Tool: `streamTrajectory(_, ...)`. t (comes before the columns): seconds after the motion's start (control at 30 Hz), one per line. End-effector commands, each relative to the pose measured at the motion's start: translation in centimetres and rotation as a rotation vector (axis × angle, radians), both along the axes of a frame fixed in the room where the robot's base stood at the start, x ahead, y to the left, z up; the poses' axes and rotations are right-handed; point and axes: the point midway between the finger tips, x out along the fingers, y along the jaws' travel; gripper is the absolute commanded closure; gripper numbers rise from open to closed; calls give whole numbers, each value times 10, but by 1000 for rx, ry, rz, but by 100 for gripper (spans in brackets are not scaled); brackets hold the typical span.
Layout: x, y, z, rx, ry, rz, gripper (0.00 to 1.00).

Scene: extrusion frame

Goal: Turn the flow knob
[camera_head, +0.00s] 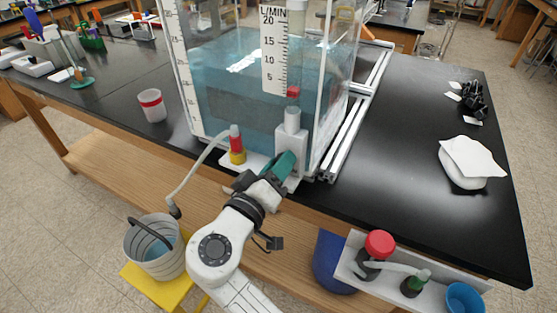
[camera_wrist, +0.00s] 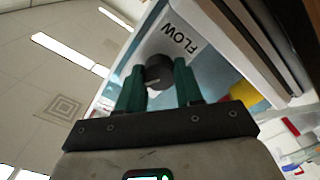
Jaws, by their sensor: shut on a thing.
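The flow knob (camera_wrist: 157,72) is a dark round knob with a light pointer line, beside a white label reading FLOW (camera_wrist: 180,42). My gripper (camera_wrist: 160,78) has its green fingers on either side of the knob, shut on it. In the head view my gripper (camera_head: 284,164) reaches the front of the grey flow meter body (camera_head: 292,142) and hides the knob. The meter's clear tube (camera_head: 297,55) stands above, with a red float (camera_head: 293,93) low in it, beside an L/MIN scale (camera_head: 270,50).
A water tank (camera_head: 230,85) stands behind the meter. A red and yellow fitting (camera_head: 236,145) with a hose is just left of my gripper. A bucket (camera_head: 150,248) stands on a yellow stool (camera_head: 150,285). A side tray (camera_head: 350,262) with bottles hangs front right. The black bench is mostly clear at right.

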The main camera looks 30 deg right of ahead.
Motion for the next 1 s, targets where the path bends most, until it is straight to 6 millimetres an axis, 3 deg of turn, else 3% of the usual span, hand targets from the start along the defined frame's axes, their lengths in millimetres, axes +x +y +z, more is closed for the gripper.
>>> streamTrajectory(0.33, 1, 1, 1, -88, 119, 3, 95)
streamTrajectory(0.9, 1, 1, 0, -106, 143, 5, 95)
streamTrajectory(0.93, 1, 1, 0, -105, 142, 5, 63)
streamTrajectory(1.0, 1, 1, 0, -105, 143, 4, 56)
